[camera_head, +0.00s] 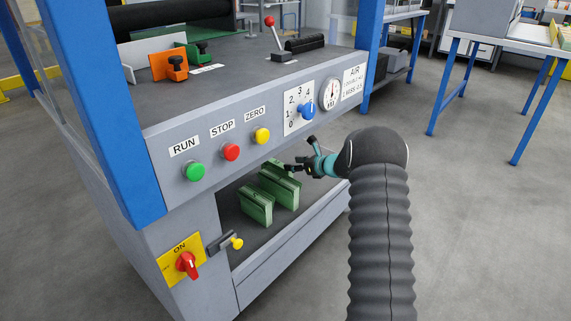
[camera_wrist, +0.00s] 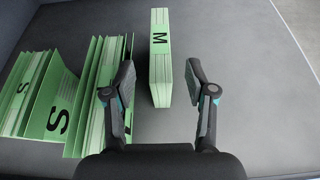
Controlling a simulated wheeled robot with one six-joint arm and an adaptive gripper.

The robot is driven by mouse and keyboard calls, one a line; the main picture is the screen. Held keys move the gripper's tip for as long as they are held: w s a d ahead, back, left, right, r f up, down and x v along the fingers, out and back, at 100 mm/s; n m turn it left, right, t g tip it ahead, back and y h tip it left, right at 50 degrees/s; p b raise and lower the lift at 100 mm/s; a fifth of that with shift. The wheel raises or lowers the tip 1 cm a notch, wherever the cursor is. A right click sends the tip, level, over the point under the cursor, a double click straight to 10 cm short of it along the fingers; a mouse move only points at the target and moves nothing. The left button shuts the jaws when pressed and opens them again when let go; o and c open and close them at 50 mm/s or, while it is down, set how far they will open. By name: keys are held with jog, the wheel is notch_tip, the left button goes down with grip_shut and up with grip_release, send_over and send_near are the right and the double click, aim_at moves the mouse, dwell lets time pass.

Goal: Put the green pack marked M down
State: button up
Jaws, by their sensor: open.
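The green pack marked M (camera_wrist: 160,75) stands on the grey shelf floor (camera_wrist: 240,65) in the wrist view, its label facing me. My gripper (camera_wrist: 159,78) is open, with one finger on each side of this pack and a visible gap on both sides. In the head view my gripper (camera_head: 298,165) is at the opening of the lower bay, by the green packs (camera_head: 280,187). The letters cannot be read there, so I cannot tell which pack is M.
Green packs marked S (camera_wrist: 50,95) stand close to the left finger in the wrist view, some leaning; another pack (camera_wrist: 100,90) is partly hidden by that finger. Shelf to the right is clear. The control panel (camera_head: 240,135) overhangs the bay; a yellow-tipped lever (camera_head: 236,243) sticks out beside it.

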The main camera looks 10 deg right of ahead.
jog(key=shift+v, duration=1.85)
